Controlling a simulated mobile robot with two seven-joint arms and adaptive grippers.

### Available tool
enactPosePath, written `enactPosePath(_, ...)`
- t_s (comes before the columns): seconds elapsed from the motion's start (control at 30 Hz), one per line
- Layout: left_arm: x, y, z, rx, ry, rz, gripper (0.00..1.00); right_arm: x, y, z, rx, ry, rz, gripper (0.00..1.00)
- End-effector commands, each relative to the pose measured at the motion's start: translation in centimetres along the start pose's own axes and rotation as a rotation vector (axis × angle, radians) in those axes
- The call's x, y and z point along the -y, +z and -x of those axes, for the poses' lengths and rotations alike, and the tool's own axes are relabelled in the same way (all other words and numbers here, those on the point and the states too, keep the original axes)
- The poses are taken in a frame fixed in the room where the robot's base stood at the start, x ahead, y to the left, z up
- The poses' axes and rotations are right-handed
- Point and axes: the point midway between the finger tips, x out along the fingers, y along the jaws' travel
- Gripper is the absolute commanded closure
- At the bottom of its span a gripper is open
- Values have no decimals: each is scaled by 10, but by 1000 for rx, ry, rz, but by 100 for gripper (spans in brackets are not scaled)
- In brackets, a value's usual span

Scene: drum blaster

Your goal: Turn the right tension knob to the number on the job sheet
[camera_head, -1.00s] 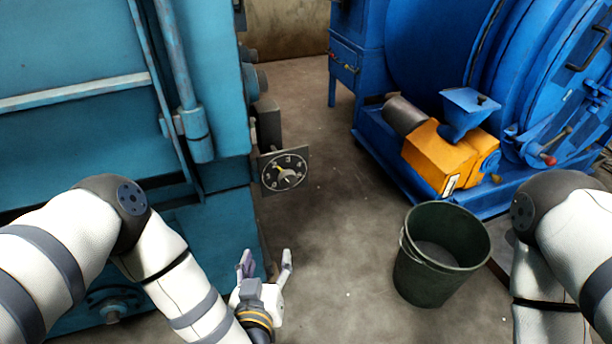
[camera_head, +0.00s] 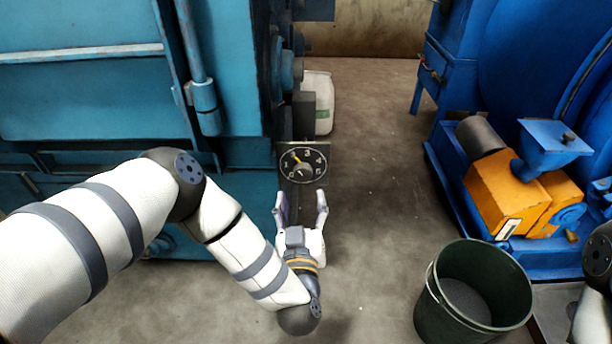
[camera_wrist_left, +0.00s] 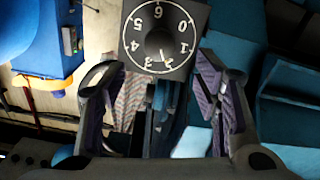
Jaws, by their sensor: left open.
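The tension knob sits on a square dark dial plate with white numbers (camera_head: 303,162), at the right side of the teal machine. It also shows upside down at the top of the left wrist view (camera_wrist_left: 160,36). Its pointer appears to be near 2. My left gripper (camera_head: 301,199) is open and empty, just below and in front of the dial in the head view. In the left wrist view its two fingers (camera_wrist_left: 160,75) stand apart, with the dial beyond them. I cannot tell the exact gap. I make out no job sheet. My right gripper is out of view.
The teal machine (camera_head: 80,85) fills the left. A dark green bucket (camera_head: 432,312) stands on the floor at lower right. A blue machine with an orange motor housing (camera_head: 487,187) stands at right. Concrete floor between the machines is clear.

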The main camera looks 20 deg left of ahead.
Motion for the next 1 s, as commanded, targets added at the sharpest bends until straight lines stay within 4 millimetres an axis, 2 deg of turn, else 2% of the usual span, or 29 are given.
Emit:
enactPosePath(0.1, 2, 3, -32, 0, -4, -1, 44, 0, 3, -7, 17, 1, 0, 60)
enactPosePath(0.3, 1, 4, -72, 3, -1, -1, 44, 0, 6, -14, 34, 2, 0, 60)
enactPosePath(0.47, 0, 2, -86, 2, 1, -1, 44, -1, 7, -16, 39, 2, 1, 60)
enactPosePath(0.7, 0, 1, -88, 2, 1, -1, 44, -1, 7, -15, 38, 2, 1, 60)
enactPosePath(0.9, 0, 1, -87, 2, 1, -1, 89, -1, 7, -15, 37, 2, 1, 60)
enactPosePath(0.93, 0, 1, -87, 2, 1, -1, 92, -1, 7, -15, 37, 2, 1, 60)
enactPosePath(1.0, 0, 1, -87, 2, 1, -1, 92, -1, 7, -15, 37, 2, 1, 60)
